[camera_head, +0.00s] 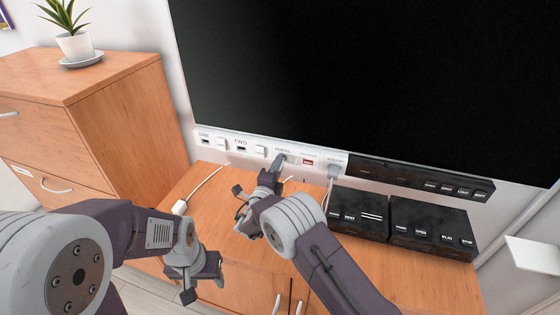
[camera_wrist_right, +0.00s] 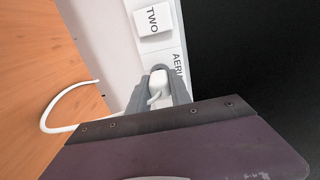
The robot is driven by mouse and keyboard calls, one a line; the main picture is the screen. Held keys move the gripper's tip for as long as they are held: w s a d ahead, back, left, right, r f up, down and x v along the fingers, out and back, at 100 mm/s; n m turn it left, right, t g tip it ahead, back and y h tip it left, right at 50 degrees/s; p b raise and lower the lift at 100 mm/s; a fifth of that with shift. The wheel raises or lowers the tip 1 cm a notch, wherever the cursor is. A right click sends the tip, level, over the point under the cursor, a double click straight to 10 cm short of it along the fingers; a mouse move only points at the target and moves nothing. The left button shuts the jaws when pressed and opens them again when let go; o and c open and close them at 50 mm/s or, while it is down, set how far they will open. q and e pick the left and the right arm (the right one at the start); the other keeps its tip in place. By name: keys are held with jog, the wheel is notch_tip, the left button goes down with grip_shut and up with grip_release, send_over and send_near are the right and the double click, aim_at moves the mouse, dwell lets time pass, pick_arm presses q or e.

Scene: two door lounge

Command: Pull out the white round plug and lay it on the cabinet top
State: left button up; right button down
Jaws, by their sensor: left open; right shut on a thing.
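The white round plug (camera_wrist_right: 158,80) sits between the grey fingertips of my right gripper (camera_wrist_right: 160,88) in the right wrist view. It is at the "AERIAL" position of the white wall strip; I cannot tell how deep it sits. A white cord bends from it. In the head view my right gripper (camera_head: 277,163) is shut on the plug at the strip, mostly covering it. My left gripper (camera_head: 205,280) is open and empty, low in front of the cabinet. The orange wooden cabinet top (camera_head: 213,193) lies below the strip.
A white cord end (camera_head: 180,207) lies on the cabinet top's left part. Another plug (camera_head: 334,170) with a hanging cord is right of my right gripper. Black boxes (camera_head: 431,222) fill the top's right. A large black screen (camera_head: 370,80) hangs above. A taller wooden cabinet (camera_head: 125,120) stands left.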

jog(key=shift+p+v, duration=0.8)
jog(key=shift+v, duration=1.45)
